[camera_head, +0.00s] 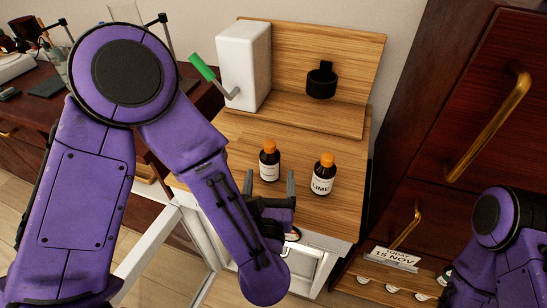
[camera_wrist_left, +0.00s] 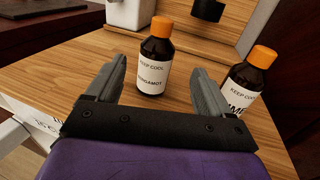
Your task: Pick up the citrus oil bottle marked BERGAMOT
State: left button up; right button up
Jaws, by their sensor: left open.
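The BERGAMOT bottle (camera_head: 269,162) is a brown bottle with an orange cap, upright on the wooden worktop. In the left wrist view its label (camera_wrist_left: 151,77) reads KEEP COOL and BERGAMOT. My left gripper (camera_head: 270,182) is open and empty, low over the worktop with its fingers pointing at this bottle. In the left wrist view the bottle shows in the gap between the fingers (camera_wrist_left: 160,66), near the tips; I cannot tell whether it is between them in depth. My right arm shows at the right edge; its gripper is not visible.
A similar bottle marked LIME (camera_head: 322,176) stands close on the right, near the right finger in the wrist view. A white dispenser (camera_head: 243,65) with a green handle and a black cup holder (camera_head: 321,82) are behind. Dark drawers (camera_head: 480,100) stand at right.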

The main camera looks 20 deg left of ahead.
aim_at(273, 163)
pick_arm(q)
jog(key=b, duration=0.3)
jog(key=shift+s+f+b, duration=0.1)
jog(key=shift+f+b, duration=0.3)
jog(key=w+b, duration=0.2)
jog(key=b, duration=0.3)
jog(key=shift+w+a+r+p, duration=0.2)
jog(key=shift+w+r+p, duration=0.45)
jog(key=shift+p, duration=0.3)
jog(key=x, duration=0.2)
jog(key=p+x, duration=0.1)
jog(key=x, duration=0.3)
jog(key=shift+a+f+p, duration=0.3)
jog(key=shift+a, duration=0.05)
jog(key=c, duration=1.1)
jog(key=shift+r, duration=0.1)
jog(key=shift+c, duration=0.2)
